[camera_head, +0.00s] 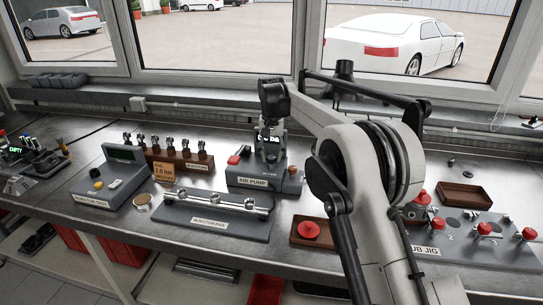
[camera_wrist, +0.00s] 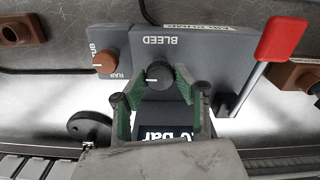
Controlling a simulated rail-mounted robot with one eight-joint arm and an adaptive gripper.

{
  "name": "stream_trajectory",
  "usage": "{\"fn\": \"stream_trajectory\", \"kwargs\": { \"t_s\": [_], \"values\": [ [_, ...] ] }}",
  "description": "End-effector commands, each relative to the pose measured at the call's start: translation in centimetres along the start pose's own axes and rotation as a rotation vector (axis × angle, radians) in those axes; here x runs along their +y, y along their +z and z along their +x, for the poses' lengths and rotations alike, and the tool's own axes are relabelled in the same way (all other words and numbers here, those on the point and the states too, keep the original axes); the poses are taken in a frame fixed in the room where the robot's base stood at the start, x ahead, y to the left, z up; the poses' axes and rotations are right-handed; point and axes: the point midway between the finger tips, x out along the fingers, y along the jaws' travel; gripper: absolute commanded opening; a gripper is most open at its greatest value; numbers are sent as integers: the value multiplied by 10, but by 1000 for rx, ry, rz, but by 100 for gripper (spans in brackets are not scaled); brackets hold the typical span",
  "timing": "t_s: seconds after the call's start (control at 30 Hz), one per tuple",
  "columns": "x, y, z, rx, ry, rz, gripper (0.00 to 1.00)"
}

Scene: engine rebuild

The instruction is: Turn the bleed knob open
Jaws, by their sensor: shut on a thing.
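The air pump (camera_head: 255,180) is a grey unit at the middle of the bench. In the wrist view the black, round bleed knob (camera_wrist: 158,72) sits below the "BLEED" lettering on the grey panel (camera_wrist: 205,50). It has a pale pointer line that runs roughly sideways in the picture. My gripper (camera_wrist: 155,84) is shut on the bleed knob, with one green-lined finger on each side of it. In the head view my gripper (camera_head: 270,148) points down over the air pump and hides the knob.
On the pump, an orange-brown knob (camera_wrist: 106,61) and a red lever (camera_wrist: 281,38) flank the bleed knob. The injector rail (camera_head: 215,205) lies in front of the pump. A tray with a red part (camera_head: 309,230) is at front right. The hub jig (camera_head: 480,245) is further right.

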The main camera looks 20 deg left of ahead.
Motion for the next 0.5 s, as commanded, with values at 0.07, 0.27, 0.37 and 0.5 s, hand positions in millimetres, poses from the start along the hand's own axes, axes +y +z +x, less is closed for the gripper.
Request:
{"fn": "stream_trajectory", "kwargs": {
  "t_s": [0.07,0.27,0.37,0.5],
  "values": [
    [0,0,-1,2,0,0,2],
    [0,0,-1,1,0,0,47],
    [0,0,0,1,0,0,47],
    [0,0,-2,1,0,-1,47]
  ]
}}
